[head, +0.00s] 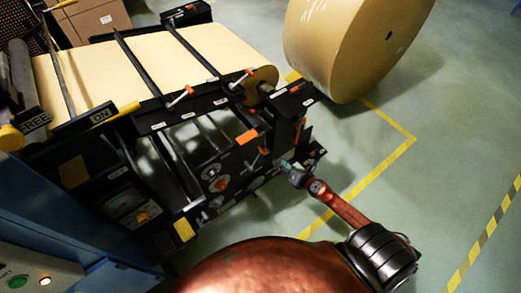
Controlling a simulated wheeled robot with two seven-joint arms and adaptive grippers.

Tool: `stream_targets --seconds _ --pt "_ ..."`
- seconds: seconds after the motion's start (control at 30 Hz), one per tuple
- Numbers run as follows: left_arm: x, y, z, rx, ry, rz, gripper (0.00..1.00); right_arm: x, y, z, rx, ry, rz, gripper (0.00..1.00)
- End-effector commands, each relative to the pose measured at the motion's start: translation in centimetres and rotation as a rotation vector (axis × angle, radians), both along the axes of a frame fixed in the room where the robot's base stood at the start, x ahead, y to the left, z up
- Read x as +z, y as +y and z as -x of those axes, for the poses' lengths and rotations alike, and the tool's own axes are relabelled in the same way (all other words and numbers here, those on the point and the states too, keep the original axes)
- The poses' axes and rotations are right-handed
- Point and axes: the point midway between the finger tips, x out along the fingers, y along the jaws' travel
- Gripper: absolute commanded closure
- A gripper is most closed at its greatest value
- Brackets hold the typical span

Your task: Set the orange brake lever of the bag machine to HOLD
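The bag machine (160,125) is a black frame carrying a kraft paper roll (262,82). Several small orange parts show on it. An orange-tipped lever (265,150) is on the side panel near my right gripper, and an orange block (247,136) is just above it. I cannot tell which is the brake lever, and I cannot read a HOLD label. My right gripper (283,165) is at the machine's right side, small and dark; its fingers are unclear, and I cannot tell if it touches anything. My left gripper is out of view.
A large kraft roll (335,50) stands on the floor behind. A blue cabinet (60,215) with lit buttons is at lower left. Floor at right is clear, with yellow lines (395,155).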

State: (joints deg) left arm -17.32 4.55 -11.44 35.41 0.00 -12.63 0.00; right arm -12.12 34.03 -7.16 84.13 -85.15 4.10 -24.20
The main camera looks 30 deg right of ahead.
Motion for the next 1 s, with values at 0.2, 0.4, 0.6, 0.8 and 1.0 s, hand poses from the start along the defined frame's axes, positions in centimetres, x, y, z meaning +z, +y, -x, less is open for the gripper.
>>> stream_targets --seconds 0.2,0.4,0.6,0.8,1.0 --pt "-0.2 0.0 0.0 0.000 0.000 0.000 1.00 6.3 3.4 -2.1 0.247 -0.104 0.332 0.69" --pt "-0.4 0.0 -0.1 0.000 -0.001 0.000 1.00 7.2 4.3 -3.2 0.295 -0.127 0.409 0.69" --pt "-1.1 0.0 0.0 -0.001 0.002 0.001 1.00 5.9 4.7 -5.9 0.294 -0.127 0.407 0.69" --pt "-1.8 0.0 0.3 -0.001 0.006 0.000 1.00 4.8 5.0 -8.4 0.293 -0.125 0.406 0.69" --pt "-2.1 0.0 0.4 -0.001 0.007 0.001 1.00 4.4 5.2 -9.5 0.293 -0.125 0.406 0.69"
